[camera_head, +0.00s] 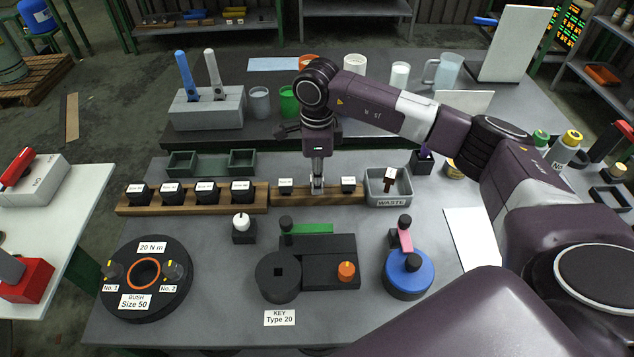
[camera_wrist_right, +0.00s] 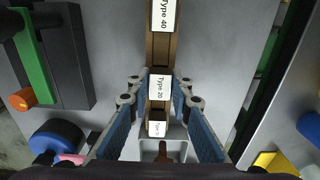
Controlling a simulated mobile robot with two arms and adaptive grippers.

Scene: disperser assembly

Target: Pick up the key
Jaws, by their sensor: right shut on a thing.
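My right gripper (camera_head: 317,186) points straight down at the short wooden rack (camera_head: 300,198) in the middle of the table. In the wrist view its fingers (camera_wrist_right: 160,92) are on both sides of the block labelled Type 20 (camera_wrist_right: 159,88), and it is shut on this key. The key's body below the label is hidden. A Type 40 block (camera_wrist_right: 163,14) stands on one side, and another labelled block (camera_wrist_right: 157,129) on the other. In the head view these two neighbours are at left (camera_head: 286,186) and right (camera_head: 348,184). My left gripper is not in view.
A grey WASTE box (camera_head: 388,199) stands right of the rack. A longer rack (camera_head: 140,208) with several labelled black blocks is at left. In front are a black fixture (camera_head: 320,262) by the KEY Type 20 sign (camera_head: 280,318), a round bush fixture (camera_head: 147,279) and a blue disc (camera_head: 408,273).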

